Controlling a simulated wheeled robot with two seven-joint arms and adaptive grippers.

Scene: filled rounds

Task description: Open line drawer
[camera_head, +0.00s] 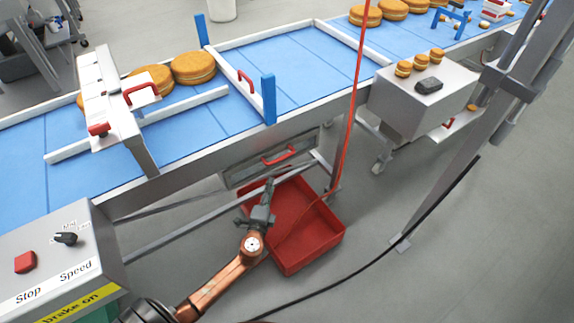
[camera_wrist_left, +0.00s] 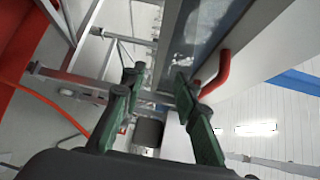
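The line drawer (camera_head: 240,174) is a grey panel set under the near side of the blue conveyor. It looks flush with its frame, though its lower part is partly hidden by my gripper and a rail. Its red bar handle (camera_head: 279,157) faces me; the handle also shows in the left wrist view (camera_wrist_left: 219,72), beside the right finger. My left gripper (camera_head: 270,184) is just below the handle in the head view. In the left wrist view, its green fingers (camera_wrist_left: 157,82) are apart with nothing between them. The handle lies outside the gap. My right gripper is not in view.
A red crate (camera_head: 333,238) stands on the floor right below my left gripper. Grey rails run under the conveyor (camera_head: 30,160). A red cord (camera_head: 352,110) hangs down near the drawer's right side. A control box (camera_head: 85,240) stands at lower left.

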